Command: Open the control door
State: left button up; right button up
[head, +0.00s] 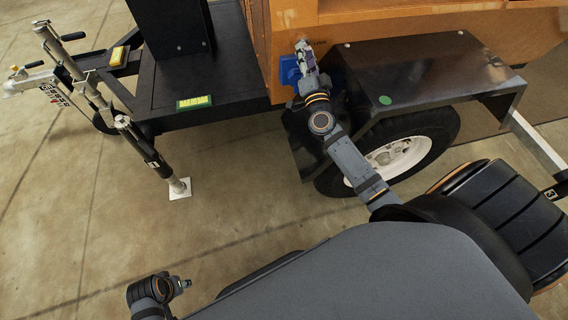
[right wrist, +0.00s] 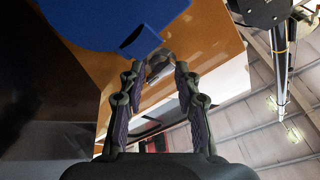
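The light tower's orange body (head: 400,38) fills the top of the head view, and an orange panel (right wrist: 85,25) shows in the right wrist view. I cannot tell the control door's outline or whether it is open. A blue fitting (head: 289,71) sits on the orange side, beside my right gripper (head: 303,50); it shows large with a short tube in the right wrist view (right wrist: 105,18). My right gripper (right wrist: 159,70) has its fingers apart. A small grey part (right wrist: 158,64) shows between or just beyond the fingertips; contact is unclear.
A black fender (head: 430,70) with a green dot stands right of the gripper, over a wheel (head: 400,150). The black trailer deck (head: 225,60), a jack (head: 150,150) and the hitch (head: 35,80) lie left. Concrete floor (head: 90,230) is open at lower left.

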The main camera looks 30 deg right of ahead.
jog(key=p+v, duration=0.1)
jog(key=v, duration=0.9)
jog(key=s+a+f+n+g+y, duration=0.1)
jog(key=a+f+n+g+y, duration=0.15)
jog(key=a+n+y, duration=0.45)
jog(key=s+a+f+n+g+y, duration=0.1)
jog(key=a+f+n+g+y, duration=0.15)
jog(key=a+n+y, duration=0.4)
pick_arm(q)
jog(key=shift+r+p, duration=0.35)
pick_arm(e)
jog(key=s+a+f+g+h, duration=0.1)
jog(key=s+f+g+h, duration=0.3)
jog(key=s+f+g, duration=0.3)
notch_tip(320, 180, down, 3)
jog(key=shift+s+n, duration=0.45)
jog(key=shift+s, duration=0.35)
jog(key=shift+a+h, duration=0.1)
jog(key=shift+h, duration=0.15)
